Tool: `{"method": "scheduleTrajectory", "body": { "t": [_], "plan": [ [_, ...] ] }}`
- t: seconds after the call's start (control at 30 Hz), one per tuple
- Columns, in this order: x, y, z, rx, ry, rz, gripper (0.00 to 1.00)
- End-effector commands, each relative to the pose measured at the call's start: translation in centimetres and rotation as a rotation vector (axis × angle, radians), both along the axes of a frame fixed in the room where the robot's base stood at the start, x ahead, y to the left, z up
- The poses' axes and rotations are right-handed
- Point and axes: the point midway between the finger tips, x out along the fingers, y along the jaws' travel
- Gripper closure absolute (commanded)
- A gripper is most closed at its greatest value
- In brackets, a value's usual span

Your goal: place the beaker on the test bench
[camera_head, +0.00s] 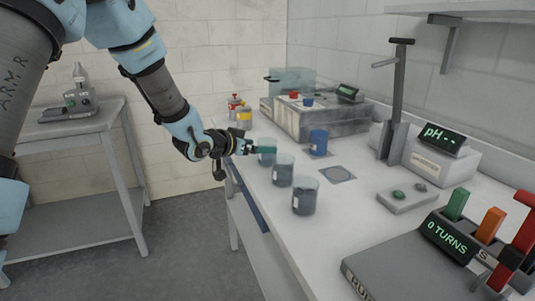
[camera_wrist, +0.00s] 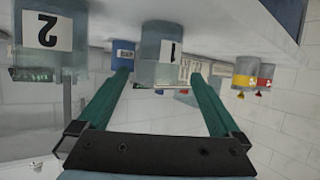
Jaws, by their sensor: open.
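A clear beaker labelled 1 (camera_wrist: 160,50) stands on the white bench top, upside down in the wrist view. My gripper (camera_wrist: 162,76) is open, its two green fingers reaching toward either side of this beaker; contact cannot be told. The bench (camera_head: 350,215) is long and white.
A blue container (camera_head: 318,142) and a flat square plate (camera_head: 338,174) lie behind the beakers.

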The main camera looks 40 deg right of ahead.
Motion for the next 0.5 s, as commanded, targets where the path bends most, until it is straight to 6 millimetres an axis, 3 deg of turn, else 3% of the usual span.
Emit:
{"method": "scheduleTrajectory", "body": {
  "t": [0.5],
  "plan": [
    [0.3, -4.5, -2.6, 0.001, -0.001, 0.002, 0.0]
  ]
}}
